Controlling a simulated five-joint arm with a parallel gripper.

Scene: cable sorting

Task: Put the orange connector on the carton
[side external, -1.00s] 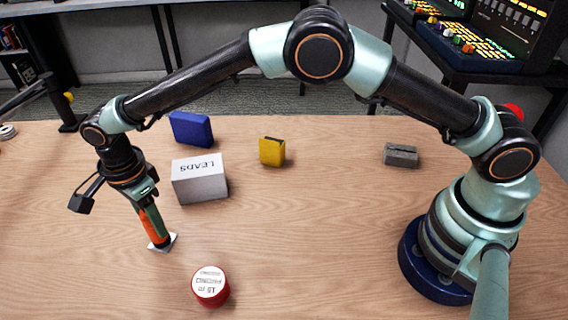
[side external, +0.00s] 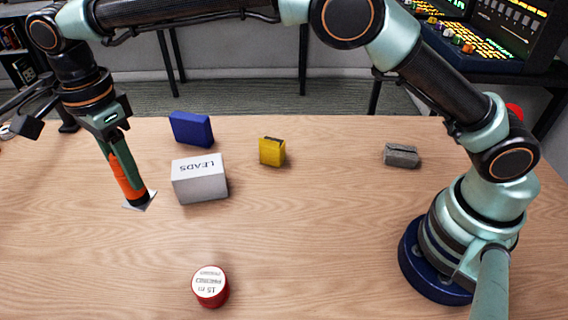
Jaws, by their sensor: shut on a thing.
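My gripper (side external: 129,181) is shut on the orange connector (side external: 127,183), left of the carton. The connector hangs tilted, with a pale flat piece at its lower end, and looks held above the table. The jaws hide part of it. The carton (side external: 200,184) is a white-grey box with upside-down "LEADS" lettering on top. It stands on the table just right of my gripper, apart from the connector, and its top is bare.
A blue block (side external: 191,129) stands behind the carton, and a yellow block (side external: 272,152) is to its right. A grey block (side external: 401,156) lies farther right. A round red tin (side external: 210,287) sits at the front. The wooden table (side external: 320,220) is clear in the middle.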

